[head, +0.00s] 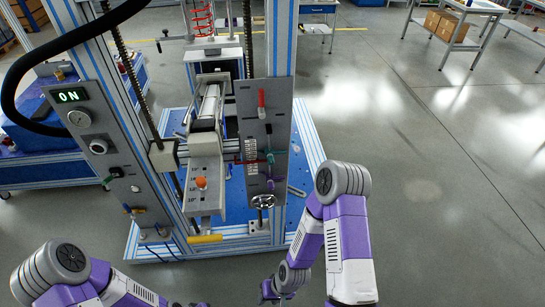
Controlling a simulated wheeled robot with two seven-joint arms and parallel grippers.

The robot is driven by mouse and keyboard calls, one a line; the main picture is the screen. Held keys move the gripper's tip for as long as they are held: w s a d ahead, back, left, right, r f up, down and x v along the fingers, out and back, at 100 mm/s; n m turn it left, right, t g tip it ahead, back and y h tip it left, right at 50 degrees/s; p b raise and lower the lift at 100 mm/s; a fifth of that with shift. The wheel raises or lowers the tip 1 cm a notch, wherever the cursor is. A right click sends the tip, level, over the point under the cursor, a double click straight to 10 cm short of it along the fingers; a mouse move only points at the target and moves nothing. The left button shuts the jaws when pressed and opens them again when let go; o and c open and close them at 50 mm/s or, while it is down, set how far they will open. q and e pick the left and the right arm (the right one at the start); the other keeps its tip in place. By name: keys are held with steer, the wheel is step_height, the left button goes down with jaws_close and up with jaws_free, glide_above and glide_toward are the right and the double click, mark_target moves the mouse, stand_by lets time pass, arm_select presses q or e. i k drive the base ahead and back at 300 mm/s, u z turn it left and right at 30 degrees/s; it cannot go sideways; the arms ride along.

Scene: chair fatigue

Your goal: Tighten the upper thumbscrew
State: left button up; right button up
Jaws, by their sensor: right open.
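A grey upright panel (249,135) on the right side of the test machine carries several small controls. They are a red handle (261,101) near its top, a green knob (270,157) at mid height and a purple knob (270,184) below it. I cannot tell for sure which of these is the upper thumbscrew. My right gripper (269,292) is at the bottom edge, open, below and apart from the panel; its fingers are small and partly cut off. My left arm comes in at the bottom left; only a dark bit of its gripper (197,304) shows at the bottom edge.
The machine's aluminium-profile frame (279,45) stands on a blue base (306,150). A left panel (92,125) has a lit ON display and a gauge. An orange knob (201,182) and a handwheel (263,201) stick out.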

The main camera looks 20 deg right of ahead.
mark_target(271, 161)
steer(key=u, duration=0.3)
steer(key=k, duration=0.4)
steer(key=u, duration=1.05)
steer(key=k, duration=0.95)
steer(key=z, duration=0.2)
steer(key=i, duration=0.85)
steer(key=z, duration=0.55)
